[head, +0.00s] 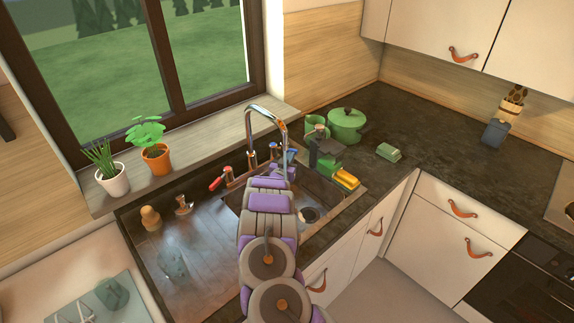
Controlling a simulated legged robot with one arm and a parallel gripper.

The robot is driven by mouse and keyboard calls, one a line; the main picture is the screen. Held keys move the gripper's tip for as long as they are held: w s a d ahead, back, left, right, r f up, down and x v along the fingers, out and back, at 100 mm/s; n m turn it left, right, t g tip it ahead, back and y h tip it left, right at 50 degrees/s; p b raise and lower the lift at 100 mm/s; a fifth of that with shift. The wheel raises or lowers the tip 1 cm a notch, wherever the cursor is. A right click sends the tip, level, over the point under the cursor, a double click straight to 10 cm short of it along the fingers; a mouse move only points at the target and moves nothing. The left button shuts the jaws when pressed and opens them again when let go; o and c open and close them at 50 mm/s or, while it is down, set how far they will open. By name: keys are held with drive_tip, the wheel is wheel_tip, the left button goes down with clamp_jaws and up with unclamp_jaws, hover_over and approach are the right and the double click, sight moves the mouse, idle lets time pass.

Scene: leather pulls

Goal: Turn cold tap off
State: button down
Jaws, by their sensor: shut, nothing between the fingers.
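The chrome gooseneck tap (283,124) stands behind the sink, its spout arching over the basin. A red-ended lever (216,183) sticks out to the left of its base. A blue handle (291,154) shows to the right of the spout, partly hidden by my arm. My gripper (284,163) is at the far end of my grey and purple arm, close to the blue handle. It is shut and empty. The arm covers part of the basin, and I cannot tell whether the gripper touches the handle.
A dark upright object (319,147) stands close to the right of the gripper. Yellow and green sponges (346,179) lie at the sink's right edge. A green pot (346,123) is behind. Two potted plants (155,155) stand on the sill. The right counter (440,130) has free room.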

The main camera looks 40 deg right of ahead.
sight(295, 150)
drive_tip(key=d+n+t+y+p, duration=0.1)
drive_tip(key=t+y, duration=0.1)
drive_tip(key=w+d+n+t+y, duration=0.1)
drive_tip(key=n+y, duration=0.1)
drive_tip(key=d+n+t+y+p, duration=0.1)
drive_tip(key=d+n+t, duration=0.1)
drive_tip(key=shift+w+r+t+y+p, duration=0.1)
drive_tip(key=shift+w+t+y+p, duration=0.2)
drive_tip(key=shift+y, duration=0.1)
drive_tip(key=shift+w+d+n, duration=0.3)
drive_tip(key=shift+w+d, duration=0.1)
drive_tip(key=shift+w, duration=0.25)
drive_tip(key=shift+w+r, duration=0.1)
drive_tip(key=shift+w+d+r, duration=0.1)
drive_tip(key=shift+d+r, duration=0.05)
idle(0.6)
